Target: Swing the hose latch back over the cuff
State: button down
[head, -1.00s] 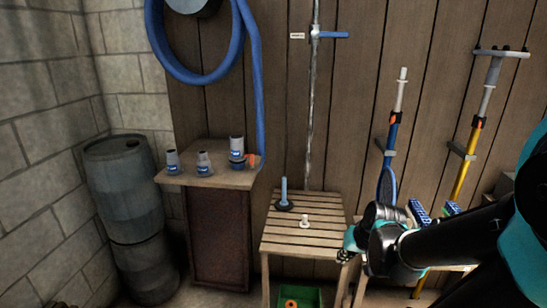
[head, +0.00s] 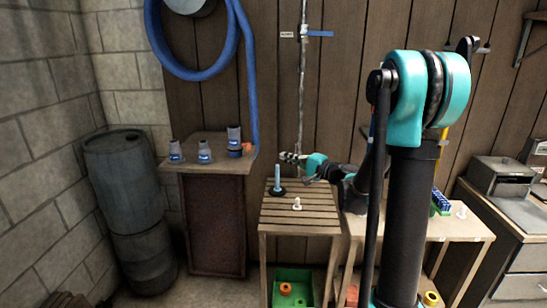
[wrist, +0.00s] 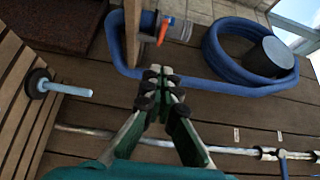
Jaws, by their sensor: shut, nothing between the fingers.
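The orange latch (head: 247,147) sticks out to the side of a blue cuff (head: 234,152) on top of the cabinet at the left. The cuff carries a grey upper piece. In the wrist view, the orange latch (wrist: 165,30) angles away from the cuff (wrist: 149,24), beside the blue hose (wrist: 160,70). My gripper (head: 284,156) is shut and empty, to the right of the cuff and apart from it. In the wrist view, its fingertips (wrist: 160,76) meet just below the latch in the picture, in front of the hose.
A slatted table (head: 300,217) holds an upright blue rod (head: 277,178) and a small white piece (head: 297,203). A wall pipe (head: 301,90) with a blue lever runs behind my gripper.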

aim_at(249, 151)
jog(key=s+a+x, duration=0.1)
jog(key=s+x, duration=0.1)
jog(key=x, duration=0.9)
jog(key=shift+a, duration=0.65)
jog(key=shift+a, duration=0.1)
jog(key=shift+s+a, duration=0.2)
jog(key=shift+a, duration=0.35)
jog(key=shift+s+a, duration=0.15)
jog(key=shift+a, duration=0.35)
